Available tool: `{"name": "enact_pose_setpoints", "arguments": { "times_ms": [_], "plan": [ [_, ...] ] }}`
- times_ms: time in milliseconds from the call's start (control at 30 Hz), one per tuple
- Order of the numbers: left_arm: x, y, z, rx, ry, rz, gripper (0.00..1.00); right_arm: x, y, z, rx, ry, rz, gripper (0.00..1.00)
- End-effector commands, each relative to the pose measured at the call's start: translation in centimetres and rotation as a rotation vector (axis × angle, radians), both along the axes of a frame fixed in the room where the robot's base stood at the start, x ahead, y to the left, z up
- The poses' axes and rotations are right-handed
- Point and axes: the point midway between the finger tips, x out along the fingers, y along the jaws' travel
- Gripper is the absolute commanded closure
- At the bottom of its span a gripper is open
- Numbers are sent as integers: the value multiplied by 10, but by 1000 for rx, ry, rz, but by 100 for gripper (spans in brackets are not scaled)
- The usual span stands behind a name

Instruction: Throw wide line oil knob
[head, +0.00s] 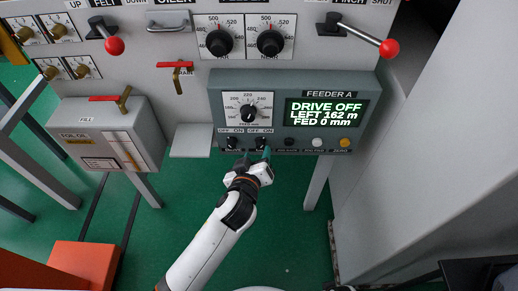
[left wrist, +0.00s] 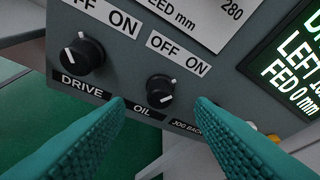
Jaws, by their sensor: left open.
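The oil knob (head: 261,144) is a small black knob on the lower left of the grey Feeder A panel (head: 375,105). In the left wrist view the oil knob (left wrist: 158,92) sits above the OIL label, below an OFF/ON plate. Its white mark appears to point toward ON. My left gripper (head: 255,158) is at the panel's lower edge. In the left wrist view its teal fingers are spread open below the oil knob, with nothing between them. The fingertips look apart from the knob. My right gripper is not in view.
The drive knob (left wrist: 83,56) is just left of the oil knob, its mark toward OFF. A jog button, other buttons and a display (head: 326,113) reading DRIVE OFF are to the right. Red-ball levers (head: 389,48) stick out above.

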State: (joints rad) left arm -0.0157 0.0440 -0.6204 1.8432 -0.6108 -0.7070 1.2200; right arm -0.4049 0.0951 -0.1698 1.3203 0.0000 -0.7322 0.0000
Motion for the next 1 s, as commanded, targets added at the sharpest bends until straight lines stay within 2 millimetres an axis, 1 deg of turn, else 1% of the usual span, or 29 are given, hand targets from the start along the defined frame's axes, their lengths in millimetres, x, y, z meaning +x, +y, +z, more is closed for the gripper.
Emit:
{"name": "enact_pose_setpoints", "arguments": {
  "times_ms": [33, 100, 233, 400, 633, 900, 1000],
  "plan": [
    [9, -2, -3, 2, -2, 0, 51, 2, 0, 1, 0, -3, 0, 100],
    [19, -4, -7, 2, -1, 0, 51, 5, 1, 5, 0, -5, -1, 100],
    [32, -6, -12, 1, 0, 0, 51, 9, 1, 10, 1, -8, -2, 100],
    [38, -8, -14, 1, 0, 0, 51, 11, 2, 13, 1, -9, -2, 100],
    [38, -8, -14, 0, 1, 0, 51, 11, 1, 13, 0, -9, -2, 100],
    [38, -8, -14, 0, 1, 0, 95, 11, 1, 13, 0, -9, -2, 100],
    [38, -8, -14, -2, 1, 0, 95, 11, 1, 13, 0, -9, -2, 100]
  ]
}}
